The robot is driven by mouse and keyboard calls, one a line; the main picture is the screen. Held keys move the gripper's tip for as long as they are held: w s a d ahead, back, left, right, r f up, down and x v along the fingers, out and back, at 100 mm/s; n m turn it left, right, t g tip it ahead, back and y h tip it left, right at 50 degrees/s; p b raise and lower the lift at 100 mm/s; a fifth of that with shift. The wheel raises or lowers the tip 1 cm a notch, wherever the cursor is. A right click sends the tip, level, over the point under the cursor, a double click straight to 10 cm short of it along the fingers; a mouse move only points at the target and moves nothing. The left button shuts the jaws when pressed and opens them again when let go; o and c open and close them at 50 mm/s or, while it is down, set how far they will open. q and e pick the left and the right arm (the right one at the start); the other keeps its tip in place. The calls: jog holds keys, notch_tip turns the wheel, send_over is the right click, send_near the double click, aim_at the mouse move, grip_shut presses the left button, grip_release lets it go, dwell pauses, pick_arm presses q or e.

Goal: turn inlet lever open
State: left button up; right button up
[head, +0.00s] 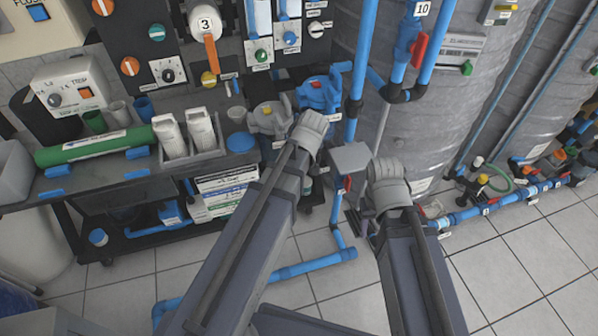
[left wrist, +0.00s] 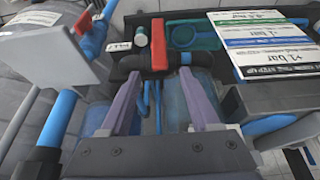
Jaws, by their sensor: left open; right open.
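A red lever (left wrist: 158,45) stands upright on a dark pipe fitting in the left wrist view. No readable name marks it as the inlet lever. My left gripper (left wrist: 158,76) is open, its two grey-purple fingers spread, with the lever just beyond the gap between the tips. I cannot tell whether they touch. In the head view my left wrist (head: 310,130) hides its fingers. A red lever (head: 348,184) also shows low on a blue pipe there; I cannot tell if it is the same one. My right gripper (head: 387,178) is open, its fingers mostly hidden by its wrist.
Another red lever (head: 419,50) sits on the pipe marked 10. A flat grey plate (head: 350,158) is between my wrists. Pressure labels (left wrist: 262,42) lie right of the fingers. Large grey tanks (head: 450,110) stand behind.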

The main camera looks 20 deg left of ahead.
pick_arm(q)
jog(key=b+x, duration=0.7)
jog(key=shift+f, duration=0.35)
jog(key=shift+w, duration=0.1)
grip_shut()
dwell(0.4)
dwell(0.9)
